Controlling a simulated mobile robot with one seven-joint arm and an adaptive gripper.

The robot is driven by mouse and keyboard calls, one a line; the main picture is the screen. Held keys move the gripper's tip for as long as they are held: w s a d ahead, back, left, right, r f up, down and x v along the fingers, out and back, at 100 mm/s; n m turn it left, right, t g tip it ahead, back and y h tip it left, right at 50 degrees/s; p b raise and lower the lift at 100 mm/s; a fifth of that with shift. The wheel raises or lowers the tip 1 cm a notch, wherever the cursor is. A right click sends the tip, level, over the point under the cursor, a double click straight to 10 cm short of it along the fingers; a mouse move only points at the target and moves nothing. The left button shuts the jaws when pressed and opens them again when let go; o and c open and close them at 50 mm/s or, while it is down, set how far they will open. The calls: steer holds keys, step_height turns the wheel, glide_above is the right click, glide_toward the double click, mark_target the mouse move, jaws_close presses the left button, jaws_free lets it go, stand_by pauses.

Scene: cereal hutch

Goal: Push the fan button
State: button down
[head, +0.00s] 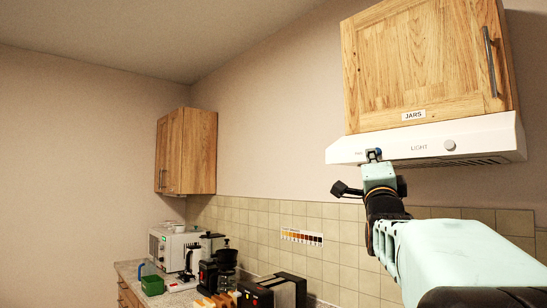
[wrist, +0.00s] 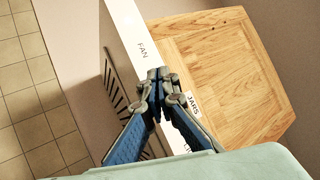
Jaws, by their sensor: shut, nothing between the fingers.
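The white range hood (head: 480,138) hangs under the wooden cabinet, and the small FAN label (head: 358,153) is near the left end of its front. The label also reads clearly in the wrist view (wrist: 143,50). My gripper (head: 374,154) is shut and empty, with its tips at the hood front just right of that label. In the wrist view the blue-and-grey fingers (wrist: 159,73) meet over the white front strip beside the label. The fan button itself is hidden behind the fingertips. I cannot tell whether they touch it.
A round grey light knob (head: 449,145) sits right of the LIGHT label. The JARS cabinet (head: 420,65) is directly above the hood. Below left, the counter holds a white microwave (head: 172,247), a coffee maker (head: 226,262) and other items. The wall between the cabinets is clear.

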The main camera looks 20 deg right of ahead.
steer(key=a+b, duration=0.1)
steer(key=s+a+b, duration=0.1)
steer(key=a, duration=0.1)
steer(key=s+a+b, duration=0.1)
steer(key=a+b, duration=0.1)
steer(key=shift+s+a, duration=0.15)
steer(key=shift+a, duration=0.1)
stand_by(0.4)
